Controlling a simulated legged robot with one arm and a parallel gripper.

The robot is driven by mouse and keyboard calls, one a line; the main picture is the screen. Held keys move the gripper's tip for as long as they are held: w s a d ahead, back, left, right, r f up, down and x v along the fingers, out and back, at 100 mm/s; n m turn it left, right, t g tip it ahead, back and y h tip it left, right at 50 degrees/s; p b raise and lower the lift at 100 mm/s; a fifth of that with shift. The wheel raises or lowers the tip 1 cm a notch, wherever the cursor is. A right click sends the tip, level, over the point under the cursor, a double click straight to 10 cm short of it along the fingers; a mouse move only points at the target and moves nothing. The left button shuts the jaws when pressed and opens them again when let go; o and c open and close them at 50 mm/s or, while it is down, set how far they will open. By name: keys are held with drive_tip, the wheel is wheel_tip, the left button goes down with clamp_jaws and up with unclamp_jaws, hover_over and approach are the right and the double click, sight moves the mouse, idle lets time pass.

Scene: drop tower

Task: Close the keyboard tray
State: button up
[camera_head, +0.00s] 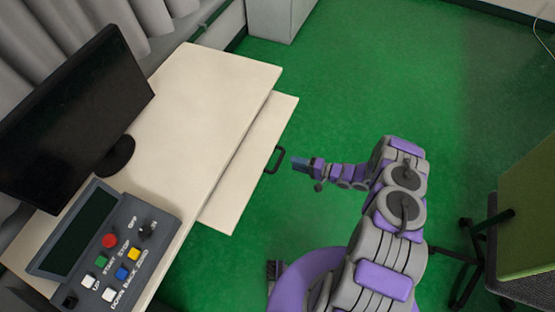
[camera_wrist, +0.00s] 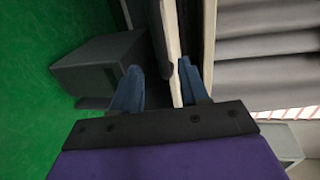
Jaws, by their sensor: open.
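The keyboard tray (camera_head: 251,165) is a pale board that sticks out from under the right side of the desk top (camera_head: 190,100) in the head view. A dark handle (camera_head: 274,160) stands on its outer edge. My gripper (camera_head: 298,163) is just right of the handle, with a small gap seen between them. In the wrist view my gripper (camera_wrist: 158,85) shows two blue fingers held apart. A pale board edge and a dark rounded piece show beyond the fingers there; I cannot tell whether the dark piece is the handle.
A monitor (camera_head: 75,115) and a control box with coloured buttons (camera_head: 105,250) stand on the desk. A chair (camera_head: 515,230) is at the right. A grey cabinet (camera_head: 278,18) stands at the back.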

drive_tip(key=b+x, duration=0.1)
drive_tip(key=x, duration=0.7)
drive_tip(key=shift+s+a, duration=0.1)
drive_tip(key=shift+a, duration=0.2)
drive_tip(key=shift+w+a+f, duration=0.1)
drive_tip(key=shift+w+a, duration=0.2)
drive_tip(key=shift+a, duration=0.15)
drive_tip(key=shift+a, duration=0.15)
drive_tip(key=c, duration=0.4)
drive_tip(key=shift+s+f, duration=0.1)
drive_tip(key=shift+s, duration=0.05)
clamp_jaws()
